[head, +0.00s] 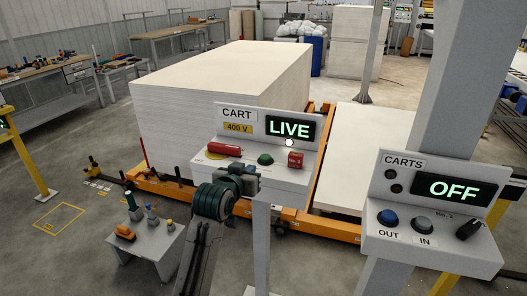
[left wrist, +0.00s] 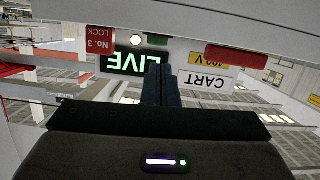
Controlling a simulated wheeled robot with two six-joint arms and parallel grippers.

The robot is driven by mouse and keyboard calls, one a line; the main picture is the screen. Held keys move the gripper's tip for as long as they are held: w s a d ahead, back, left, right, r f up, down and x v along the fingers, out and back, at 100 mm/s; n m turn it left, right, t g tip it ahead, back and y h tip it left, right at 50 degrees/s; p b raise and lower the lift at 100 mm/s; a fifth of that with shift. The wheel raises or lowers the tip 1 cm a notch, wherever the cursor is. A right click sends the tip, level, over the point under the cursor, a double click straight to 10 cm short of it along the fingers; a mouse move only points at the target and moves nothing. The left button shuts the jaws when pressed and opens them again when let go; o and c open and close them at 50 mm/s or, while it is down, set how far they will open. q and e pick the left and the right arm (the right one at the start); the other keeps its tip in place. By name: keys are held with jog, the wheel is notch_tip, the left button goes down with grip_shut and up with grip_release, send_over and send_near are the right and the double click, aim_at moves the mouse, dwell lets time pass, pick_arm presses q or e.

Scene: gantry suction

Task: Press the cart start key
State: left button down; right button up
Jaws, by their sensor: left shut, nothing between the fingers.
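The CART 400 V panel (head: 237,114) stands on a post in the middle of the head view, and its display (head: 290,128) reads LIVE. On its sloping top are a green button (head: 265,159), a red cylinder (head: 225,149) and a red No. 3 lock (head: 295,160). No label reading start is legible. My left gripper (head: 249,181) is shut and empty at the panel's front edge, just below the green button in the picture. The left wrist view shows the panel upside down, with the shut fingers (left wrist: 161,86) in front of the display and the green button (left wrist: 157,40) beyond them, apart.
A second panel, CARTS (head: 403,162), stands at the right, its display reading OFF, with a blue OUT button (head: 388,218), a grey IN button (head: 421,223) and a black knob (head: 468,229). A large board stack (head: 190,115) on an orange cart lies behind. A small table (head: 150,245) stands left.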

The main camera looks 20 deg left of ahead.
pick_arm(q)
jog(key=shift+t, duration=0.5)
jog(key=r, duration=0.5)
jog(key=shift+s+r, duration=0.1)
jog(key=shift+s, duration=0.25)
pick_arm(e)
jog(key=shift+w+d+r, duration=0.1)
jog(key=shift+w+d, duration=0.2)
jog(key=shift+w, duration=0.15)
pick_arm(q)
jog(key=shift+w, duration=0.1)
jog(key=p, duration=0.3)
send_over(262, 166)
jog(key=shift+a+f, duration=0.15)
jog(key=shift+f, duration=0.7)
notch_tip(262, 166, down, 3)
jog(key=shift+r, duration=0.1)
jog(key=shift+f, duration=0.7)
pick_arm(e)
jog(key=r, duration=0.1)
jog(key=s+r, duration=0.1)
jog(key=r, duration=0.1)
